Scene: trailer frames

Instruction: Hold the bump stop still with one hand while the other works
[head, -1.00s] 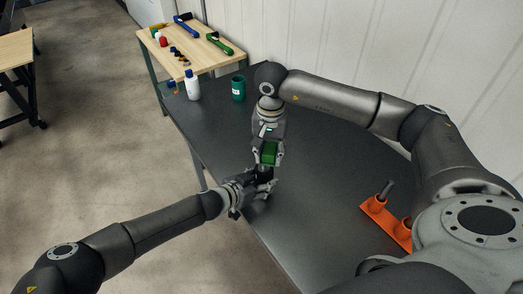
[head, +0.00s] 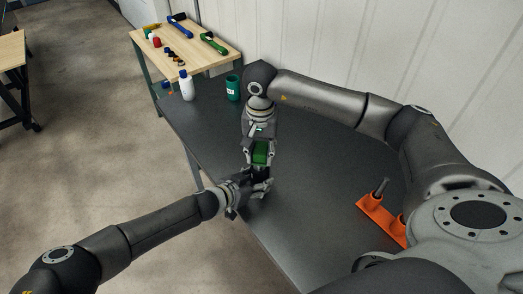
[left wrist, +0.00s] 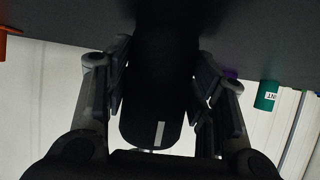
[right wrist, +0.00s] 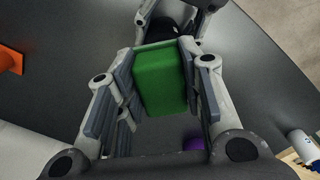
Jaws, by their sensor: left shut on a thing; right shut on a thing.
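The bump stop (left wrist: 158,90) is a black cylinder with a pale mark, seen large in the left wrist view. My left gripper (head: 262,184) is shut on it from both sides, over the dark table. In the head view it is mostly hidden by the fingers. My right gripper (head: 260,165) comes from above and is shut on a green block (right wrist: 162,78), which also shows in the head view (head: 261,152). The block is just above the bump stop; I cannot tell whether they touch.
An orange holder (head: 377,212) with a dark rod stands at the table's right. A white bottle (head: 187,88) and green can (head: 232,88) stand at the far end. A wooden bench (head: 206,60) behind carries tools. A purple thing (right wrist: 193,143) is partly hidden.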

